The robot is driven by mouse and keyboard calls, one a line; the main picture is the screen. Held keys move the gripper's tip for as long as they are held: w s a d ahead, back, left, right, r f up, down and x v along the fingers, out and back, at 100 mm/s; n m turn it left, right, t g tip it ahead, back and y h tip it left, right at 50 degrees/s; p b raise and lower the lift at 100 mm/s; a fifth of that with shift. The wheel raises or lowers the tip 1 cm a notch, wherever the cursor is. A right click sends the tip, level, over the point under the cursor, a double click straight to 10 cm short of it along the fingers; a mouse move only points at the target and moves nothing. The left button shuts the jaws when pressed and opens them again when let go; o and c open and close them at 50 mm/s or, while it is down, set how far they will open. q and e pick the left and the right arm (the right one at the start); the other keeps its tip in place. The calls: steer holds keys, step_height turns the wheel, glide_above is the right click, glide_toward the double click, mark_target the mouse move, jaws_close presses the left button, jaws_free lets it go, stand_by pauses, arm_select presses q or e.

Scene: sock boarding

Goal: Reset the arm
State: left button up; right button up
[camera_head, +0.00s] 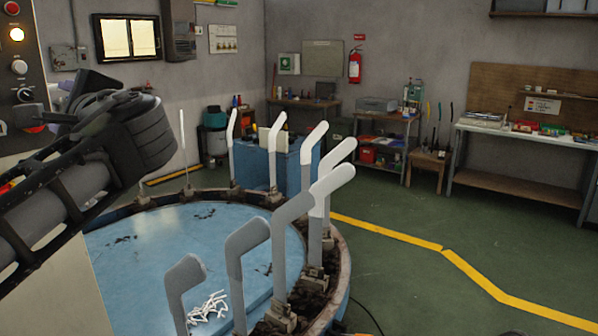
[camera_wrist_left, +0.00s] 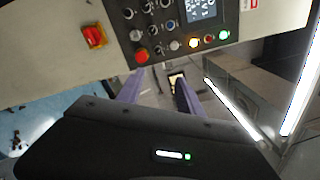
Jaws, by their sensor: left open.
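My left arm comes in from the left in the head view, with its gripper (camera_head: 72,98) raised beside the control panel (camera_head: 18,60), above the round blue table (camera_head: 150,240). In the left wrist view the gripper (camera_wrist_left: 158,90) shows two purple fingers spread apart with nothing between them. Several upright foot-shaped boards stand around the table's rim. The nearer ones, such as a front board (camera_head: 245,245), look grey, while a far board (camera_head: 276,150) is white at the top. My right gripper is not in view.
The control panel with buttons and a red knob (camera_wrist_left: 94,37) is close to the left gripper. White scraps (camera_head: 208,307) lie on the table. A blue cabinet (camera_head: 255,165) stands behind it. Green floor to the right is open up to the workbench (camera_head: 520,135).

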arm_select(q)
steer(key=w+d+f+m+t+h, duration=0.3)
steer(key=w+d+f+h, duration=0.75)
steer(key=d+f, duration=0.45)
steer(key=d+f+n+g+h, duration=0.1)
steer(key=d+f+g+h, duration=0.3)
steer(key=f, duration=0.6)
steer(key=d+f+n+t+h, duration=0.1)
steer(key=d+f+n, duration=0.1)
steer(key=d+f, duration=0.65)
steer(key=d+f+n+g+h, duration=0.1)
steer(key=d+f+g+h, duration=0.15)
steer(key=f, duration=0.95)
steer(key=s+d+f+n+g+h, duration=0.15)
steer(key=s+f+n, duration=0.45)
steer(key=f, duration=0.6)
steer(key=s+d+f+n+g+h, duration=0.15)
steer(key=s+f+n, duration=0.25)
steer(key=s+f, duration=0.65)
steer(key=s+a+f+n+g+y, duration=0.1)
steer(key=s+a+f+n+g, duration=0.1)
steer(key=s+f, duration=0.6)
steer(key=s+a+f+n+g+y, duration=0.1)
steer(key=s+a+f+g, duration=0.1)
steer(key=s+f, duration=0.6)
steer(key=shift+s+n+g, duration=0.4)
steer(key=shift+s+g, duration=0.05)
steer(key=shift+s, duration=0.4)
steer(key=shift+r, duration=0.1)
